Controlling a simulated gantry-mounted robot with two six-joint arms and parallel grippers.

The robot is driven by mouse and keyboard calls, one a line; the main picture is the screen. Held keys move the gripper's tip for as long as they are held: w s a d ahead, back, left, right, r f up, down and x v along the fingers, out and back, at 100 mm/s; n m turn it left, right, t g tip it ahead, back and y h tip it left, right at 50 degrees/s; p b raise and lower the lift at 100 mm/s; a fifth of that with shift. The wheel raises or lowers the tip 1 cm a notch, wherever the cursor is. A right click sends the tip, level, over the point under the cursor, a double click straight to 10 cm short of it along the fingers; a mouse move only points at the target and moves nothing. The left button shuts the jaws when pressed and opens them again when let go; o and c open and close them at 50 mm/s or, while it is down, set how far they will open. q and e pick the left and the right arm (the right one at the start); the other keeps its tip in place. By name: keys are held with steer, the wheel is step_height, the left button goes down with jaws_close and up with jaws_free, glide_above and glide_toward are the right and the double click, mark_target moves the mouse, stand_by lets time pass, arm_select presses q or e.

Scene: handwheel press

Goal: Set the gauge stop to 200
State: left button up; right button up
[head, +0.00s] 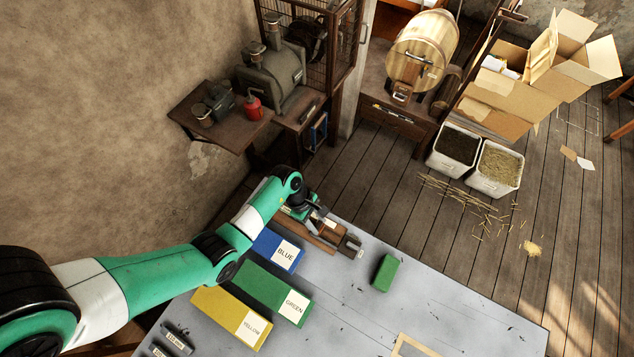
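A wooden fixture with metal parts (325,236) sits at the far edge of the grey table; I cannot tell which part of it is the gauge stop, and no scale is readable. My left arm reaches in from the left, and its gripper (319,213) is at the fixture's far side, over or touching it. Its fingers are too small and partly hidden, so I cannot tell whether they are open or shut. Small plates with "mm" markings (176,338) lie at the table's near left; one seems to read 100. My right gripper is not in view.
Blue (268,243), green (258,282) and yellow (215,308) labelled boxes lie in a row under my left forearm. A loose green block (385,273) lies right of the fixture. A wooden frame (411,344) is at the near edge. The table's right part is mostly clear.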

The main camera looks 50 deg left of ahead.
arm_select(q)
steer(key=o, duration=0.4)
steer(key=shift+c, duration=0.2)
steer(key=p+v, duration=0.2)
steer(key=v, duration=0.9)
steer(key=shift+r+p, duration=0.3)
steer(key=shift+p, duration=0.1)
steer(key=shift+a, duration=0.1)
